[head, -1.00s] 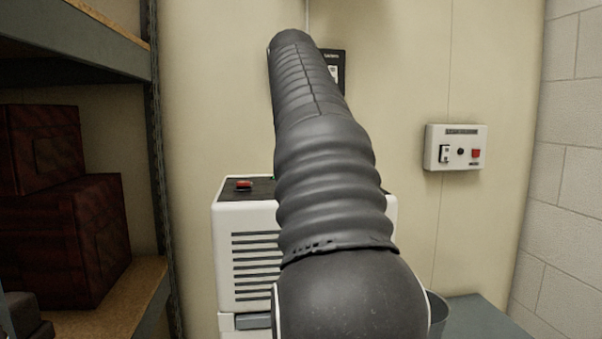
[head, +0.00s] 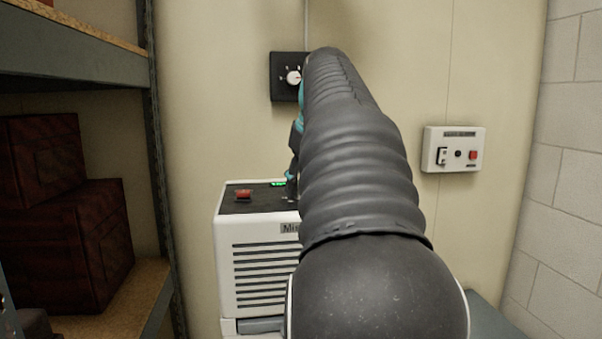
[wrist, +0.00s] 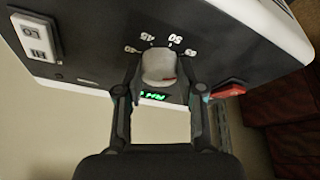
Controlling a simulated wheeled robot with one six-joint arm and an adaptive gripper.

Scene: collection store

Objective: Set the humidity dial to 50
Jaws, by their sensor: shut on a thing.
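The humidity dial (wrist: 158,64) is a pale round knob on the dark sloping top of a white machine (head: 262,262). In the wrist view, printed numbers around it include 45 and 50. A small red mark shows on the knob's lower right edge. My gripper (wrist: 160,78) is shut on the knob, one finger on each side. A green lit display (wrist: 153,96) is partly visible between the fingers. In the head view, my arm hides the knob and most of the gripper.
The machine top also has a red switch (head: 243,195) and a HI/LO rocker switch (wrist: 36,39). A black wall panel with a white knob (head: 293,77) is above. A white control box (head: 453,150) is on the wall at right. Shelves with dark red boxes (head: 60,240) stand at left.

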